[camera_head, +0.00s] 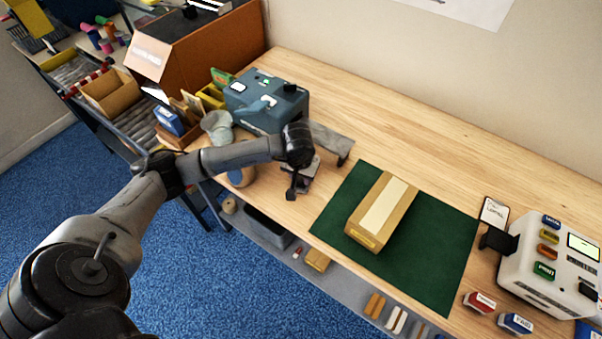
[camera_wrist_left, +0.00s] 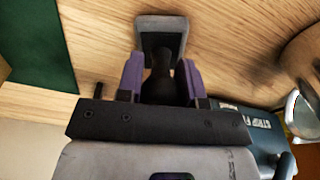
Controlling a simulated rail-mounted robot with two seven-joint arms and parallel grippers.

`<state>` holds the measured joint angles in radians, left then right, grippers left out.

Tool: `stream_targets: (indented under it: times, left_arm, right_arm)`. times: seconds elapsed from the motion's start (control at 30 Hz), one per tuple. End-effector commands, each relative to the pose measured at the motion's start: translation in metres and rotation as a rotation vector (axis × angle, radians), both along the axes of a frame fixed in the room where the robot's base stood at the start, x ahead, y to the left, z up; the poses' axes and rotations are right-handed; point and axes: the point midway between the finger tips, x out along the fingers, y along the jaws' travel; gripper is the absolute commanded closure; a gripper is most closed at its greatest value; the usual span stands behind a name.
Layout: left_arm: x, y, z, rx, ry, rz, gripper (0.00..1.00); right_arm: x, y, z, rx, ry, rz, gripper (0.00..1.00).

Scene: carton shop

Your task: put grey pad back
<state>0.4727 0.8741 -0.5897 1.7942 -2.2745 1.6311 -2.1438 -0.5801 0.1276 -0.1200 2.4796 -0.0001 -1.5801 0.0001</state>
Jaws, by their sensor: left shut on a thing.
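The grey pad (camera_wrist_left: 178,22) shows in the left wrist view as a grey rectangle with a dark inset, just beyond my left gripper (camera_wrist_left: 160,78). The purple fingers are closed on a dark piece that appears to join the pad. In the head view my left gripper (camera_head: 299,178) is low over the wooden table, left of the green mat. The grip there is small and dark, and I cannot tell whether the pad touches the table. My right gripper is not in view.
A long carton (camera_head: 375,218) lies on the green mat (camera_head: 440,235). A blue-grey machine (camera_head: 265,105) and a grey bracket (camera_head: 330,139) stand behind my gripper. A white machine (camera_head: 535,265) is at the right. Bare table (camera_head: 400,120) lies behind the mat.

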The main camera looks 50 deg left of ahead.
Motion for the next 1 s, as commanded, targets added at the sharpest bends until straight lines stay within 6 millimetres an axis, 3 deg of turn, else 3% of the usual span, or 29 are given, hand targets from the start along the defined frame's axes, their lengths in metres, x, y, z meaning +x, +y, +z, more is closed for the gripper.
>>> stream_targets:
  times: [0.17,0.2,0.47,0.83,1.0]
  left_arm:
    - [0.000,0.000,-0.004,0.000,-0.001,0.000,0.85]
    - [0.000,0.000,-0.004,0.001,0.000,0.000,0.65]
    - [0.000,0.000,-0.003,0.000,0.000,0.000,0.40]
    - [0.000,0.000,0.004,0.000,-0.001,0.000,0.40]
    - [-0.003,-0.001,0.030,0.003,-0.004,-0.001,0.40]
  right_arm:
    - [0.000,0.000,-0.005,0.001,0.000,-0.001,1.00]
    - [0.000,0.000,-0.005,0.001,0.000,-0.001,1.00]
    - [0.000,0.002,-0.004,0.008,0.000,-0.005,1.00]
    - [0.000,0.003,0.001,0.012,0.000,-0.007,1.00]
    - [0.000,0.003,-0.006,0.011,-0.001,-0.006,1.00]
